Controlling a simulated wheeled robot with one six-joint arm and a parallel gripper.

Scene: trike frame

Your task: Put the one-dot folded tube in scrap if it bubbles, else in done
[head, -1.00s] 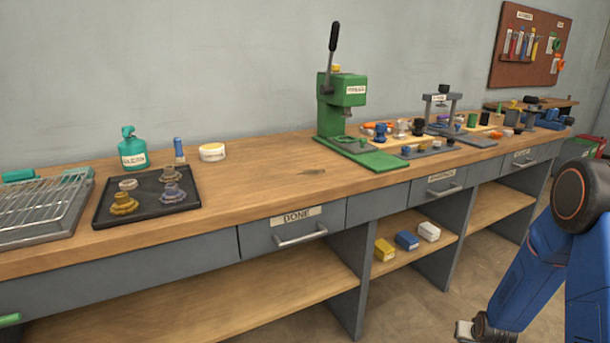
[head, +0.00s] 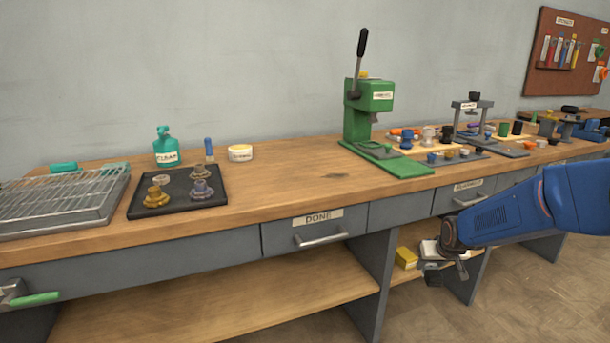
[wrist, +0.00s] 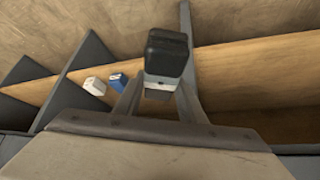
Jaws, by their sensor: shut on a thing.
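My gripper (head: 445,272) is in front of the bench, below the worktop and near the open lower shelf. In the wrist view my gripper (wrist: 160,98) is shut on a small black and grey piece (wrist: 167,55). No dot mark shows on this piece, and I cannot tell whether it is the folded tube. The drawer labelled DONE (head: 305,238) is shut, to the left of my gripper. No scrap container can be made out, and no bubbles are visible.
A dark tray (head: 168,208) with several round fittings, a wire rack (head: 60,203) and a teal bottle (head: 165,148) stand at the left. A green press (head: 372,112) stands mid-bench. A yellow box (head: 406,258) is on the shelf. The worktop above DONE is clear.

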